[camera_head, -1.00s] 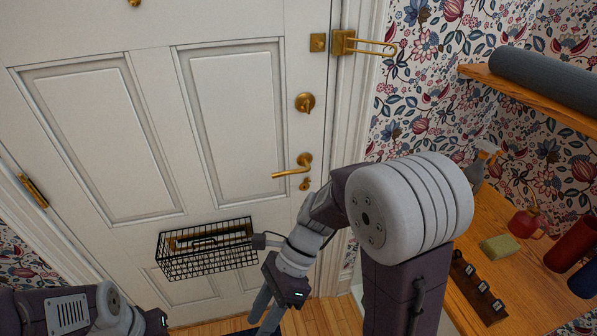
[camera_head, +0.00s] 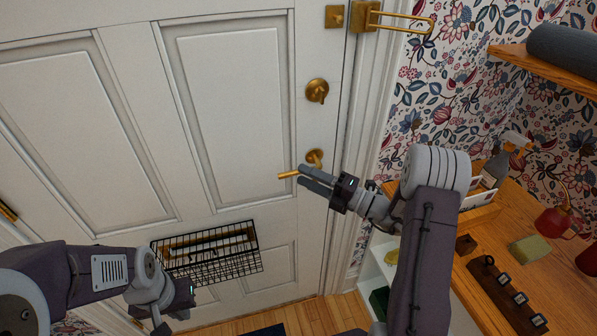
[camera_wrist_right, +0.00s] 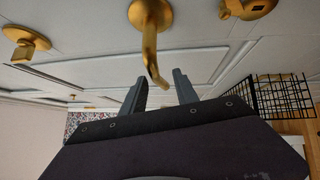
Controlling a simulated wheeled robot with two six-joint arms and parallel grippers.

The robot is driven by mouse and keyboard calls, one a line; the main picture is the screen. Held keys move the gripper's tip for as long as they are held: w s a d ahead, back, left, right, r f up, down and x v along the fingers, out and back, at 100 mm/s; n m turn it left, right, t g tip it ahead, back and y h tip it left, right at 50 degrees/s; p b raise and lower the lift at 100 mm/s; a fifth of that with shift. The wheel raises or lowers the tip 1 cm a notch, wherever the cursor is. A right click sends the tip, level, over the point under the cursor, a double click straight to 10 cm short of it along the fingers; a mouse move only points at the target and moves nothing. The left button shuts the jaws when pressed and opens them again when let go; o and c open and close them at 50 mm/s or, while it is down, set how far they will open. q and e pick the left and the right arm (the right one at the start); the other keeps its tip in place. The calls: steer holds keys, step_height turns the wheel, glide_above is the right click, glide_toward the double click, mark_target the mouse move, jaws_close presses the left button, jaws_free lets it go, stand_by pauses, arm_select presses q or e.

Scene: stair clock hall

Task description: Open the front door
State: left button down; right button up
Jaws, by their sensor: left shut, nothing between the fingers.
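The white panelled front door (camera_head: 235,110) is closed in its frame. Its brass lever handle (camera_head: 287,175) sits near the right edge and points left, roughly level. My right gripper (camera_head: 302,178) is open at the lever. In the right wrist view the lever (camera_wrist_right: 150,45) hangs down with its tip between the two spread fingers (camera_wrist_right: 159,90); I cannot tell whether they touch it. A brass thumb-turn (camera_head: 317,90) is above the lever. The brass swing bar (camera_head: 400,20) on the frame points right, away from its door plate (camera_head: 337,17). My left gripper (camera_head: 162,328) is low left, partly cut off, shut and empty.
A black wire basket (camera_head: 210,255) hangs on the lower door. Bare wood floor (camera_head: 310,315) lies before the door.

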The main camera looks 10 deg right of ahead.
mark_target(296, 172)
steer(key=x, duration=0.2)
steer(key=shift+a+r, duration=0.15)
steer(key=shift+a, duration=0.2)
steer(key=shift+w+a, duration=0.25)
steer(key=shift+w, duration=0.1)
jaws_close()
stand_by(0.9)
